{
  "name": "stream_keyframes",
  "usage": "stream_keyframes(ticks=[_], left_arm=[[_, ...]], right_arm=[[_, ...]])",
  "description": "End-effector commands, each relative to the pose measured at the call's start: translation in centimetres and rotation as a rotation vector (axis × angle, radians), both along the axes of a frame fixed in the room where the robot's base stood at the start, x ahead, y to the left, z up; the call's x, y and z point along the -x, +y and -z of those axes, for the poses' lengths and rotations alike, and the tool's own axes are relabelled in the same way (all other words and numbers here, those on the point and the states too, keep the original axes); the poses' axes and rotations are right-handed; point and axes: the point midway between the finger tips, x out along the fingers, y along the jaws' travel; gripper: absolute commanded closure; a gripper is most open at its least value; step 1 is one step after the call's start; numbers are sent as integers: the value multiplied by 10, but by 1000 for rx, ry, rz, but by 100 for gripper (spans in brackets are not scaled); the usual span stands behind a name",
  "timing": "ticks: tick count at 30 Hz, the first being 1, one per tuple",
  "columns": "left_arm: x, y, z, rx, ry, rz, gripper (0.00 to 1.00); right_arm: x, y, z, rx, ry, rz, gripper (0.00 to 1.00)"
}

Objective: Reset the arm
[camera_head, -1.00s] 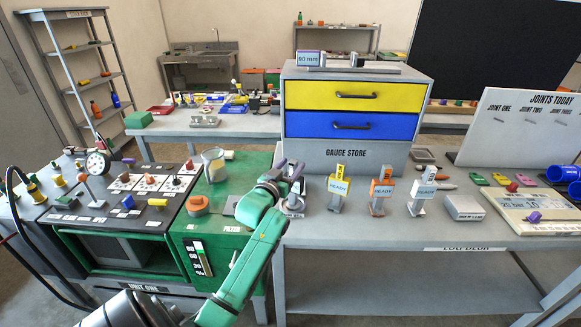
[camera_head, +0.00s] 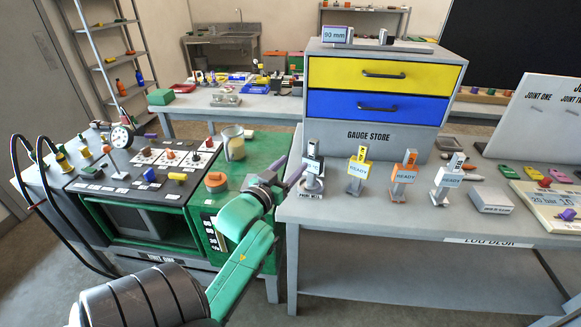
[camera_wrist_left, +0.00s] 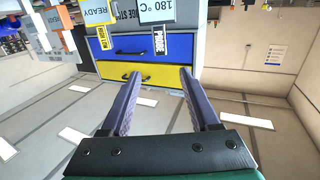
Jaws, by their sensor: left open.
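My left arm comes in from the lower left, and its green wrist stands beside the left end of the grey log desk (camera_head: 420,228). My left gripper (camera_head: 287,182) is open and its purple fingers point toward the desk. A black and white probe (camera_head: 313,163) stands upright in its base just beyond the fingertips. In the left wrist view, the open fingers (camera_wrist_left: 160,76) have nothing between them, and the probe's 180 °C display (camera_wrist_left: 157,11) is at the top, apart from them. My right gripper is not in view.
Yellow (camera_head: 358,170), orange (camera_head: 403,172) and white (camera_head: 445,178) READY gauges stand along the desk. The gauge store (camera_head: 385,132) is behind them. The green and black unit (camera_head: 130,190), with knobs and a jug (camera_head: 234,143), is on the left.

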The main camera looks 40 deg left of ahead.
Motion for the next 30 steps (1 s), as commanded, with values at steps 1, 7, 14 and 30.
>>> stream_keyframes(ticks=[1,7,14,30], left_arm=[[0,0,0,0,0,0,38],[0,0,0,0,0,0,38],[-1,-14,24,16,101,18,38],[140,-175,207,32,1206,333,38]], right_arm=[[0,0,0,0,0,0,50],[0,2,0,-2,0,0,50],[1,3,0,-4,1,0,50],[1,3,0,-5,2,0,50]])
